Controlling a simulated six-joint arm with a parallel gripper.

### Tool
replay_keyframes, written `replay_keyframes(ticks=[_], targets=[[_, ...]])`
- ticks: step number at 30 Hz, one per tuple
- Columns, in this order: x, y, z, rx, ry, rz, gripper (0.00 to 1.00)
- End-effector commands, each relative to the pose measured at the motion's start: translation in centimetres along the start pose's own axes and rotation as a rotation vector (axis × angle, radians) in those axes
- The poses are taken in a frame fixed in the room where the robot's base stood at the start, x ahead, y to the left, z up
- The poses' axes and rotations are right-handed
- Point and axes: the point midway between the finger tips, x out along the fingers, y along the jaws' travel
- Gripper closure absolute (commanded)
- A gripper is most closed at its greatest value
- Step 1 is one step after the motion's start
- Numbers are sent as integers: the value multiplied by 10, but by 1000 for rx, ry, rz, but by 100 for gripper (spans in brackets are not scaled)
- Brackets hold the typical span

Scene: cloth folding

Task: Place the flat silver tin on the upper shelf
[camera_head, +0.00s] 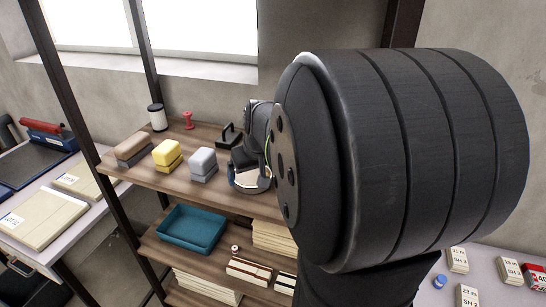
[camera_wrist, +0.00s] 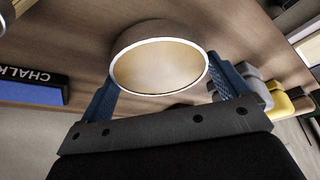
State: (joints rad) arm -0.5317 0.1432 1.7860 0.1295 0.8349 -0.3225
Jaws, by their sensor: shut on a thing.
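My gripper (camera_wrist: 165,88) is shut on the flat tin (camera_wrist: 160,68), with one blue finger on each side of it. In the wrist view the tin is a short round shape with a bright rim and a tan-looking face. In the head view my gripper (camera_head: 251,180) is at the right part of the upper shelf (camera_head: 178,184), partly behind my own arm. The wooden surface of the upper shelf (camera_wrist: 85,35) also shows behind the tin in the wrist view. I cannot tell whether the tin touches the shelf.
Brown (camera_head: 133,147), yellow (camera_head: 167,155) and grey (camera_head: 202,162) blocks line the shelf's front. A black-and-white cylinder (camera_head: 157,118), red stamp (camera_head: 187,120) and black object (camera_head: 229,136) stand behind. A chalk box (camera_wrist: 30,88) is at the wrist view's left. A teal tray (camera_head: 192,229) sits below.

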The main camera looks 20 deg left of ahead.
Motion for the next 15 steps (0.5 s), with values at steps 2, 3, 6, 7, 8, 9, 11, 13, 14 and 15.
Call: replay_keyframes(ticks=[2,3,6,7,8,9,11,13,14,15], targets=[[4,0,1,0,1,0,39],[4,0,1,0,2,0,39],[3,0,1,0,2,0,39],[3,0,1,0,2,0,39],[4,0,1,0,2,0,39],[4,0,1,0,2,0,39],[6,0,2,0,2,0,39],[6,0,2,0,1,0,0],[6,0,2,0,1,0,0],[6,0,2,0,1,0,0]])
